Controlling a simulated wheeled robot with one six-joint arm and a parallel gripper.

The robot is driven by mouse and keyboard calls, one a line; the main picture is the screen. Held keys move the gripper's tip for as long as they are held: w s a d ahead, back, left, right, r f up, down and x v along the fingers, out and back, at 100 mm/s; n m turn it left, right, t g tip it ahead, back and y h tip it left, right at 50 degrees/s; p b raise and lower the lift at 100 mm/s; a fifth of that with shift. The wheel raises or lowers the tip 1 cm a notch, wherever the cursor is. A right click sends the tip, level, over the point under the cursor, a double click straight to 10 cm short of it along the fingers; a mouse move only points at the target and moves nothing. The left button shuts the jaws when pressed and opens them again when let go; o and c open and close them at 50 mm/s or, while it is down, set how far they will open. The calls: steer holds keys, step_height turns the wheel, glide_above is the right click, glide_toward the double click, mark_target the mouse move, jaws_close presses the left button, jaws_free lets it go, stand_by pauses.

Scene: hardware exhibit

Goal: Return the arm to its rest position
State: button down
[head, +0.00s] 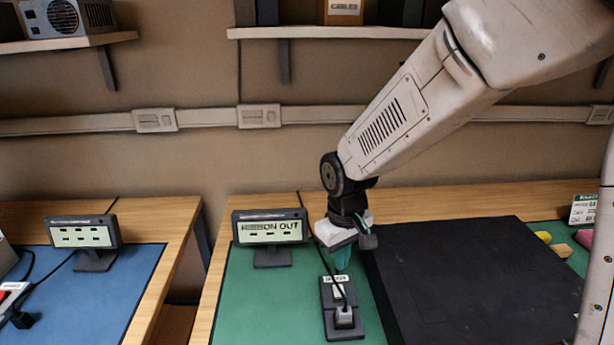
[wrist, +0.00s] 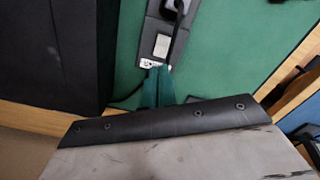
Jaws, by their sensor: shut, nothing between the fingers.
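My arm reaches down from the upper right in the head view. My gripper (head: 342,268) points downward over the green mat (head: 240,315), with its teal fingers shut and empty. The fingers also show in the wrist view (wrist: 158,72), close together at the label end of a dark box (head: 329,322). A plug (head: 344,318) with a black cable sits on this box, which also shows in the wrist view (wrist: 154,35). I cannot tell whether the fingertips touch the box.
A large black flat case (head: 470,270) lies right of my gripper. A display reading "RIBBON OUT" (head: 270,228) stands to the left. A second bench with a blue mat (head: 105,285) and another display (head: 83,233) is farther left. Wall shelves (head: 330,32) hang above.

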steer(key=s+d+r+m, duration=0.3)
steer(key=s+d+r, duration=0.5)
steer(key=s, duration=0.2)
steer(key=s+d+r+m+t, duration=0.1)
steer(key=s+d+r+m, duration=0.2)
steer(key=s+d+r, duration=0.4)
steer(key=shift+s+d+r+t, duration=0.35)
steer(key=shift+s+r, duration=0.35)
steer(key=shift+s, duration=1.5)
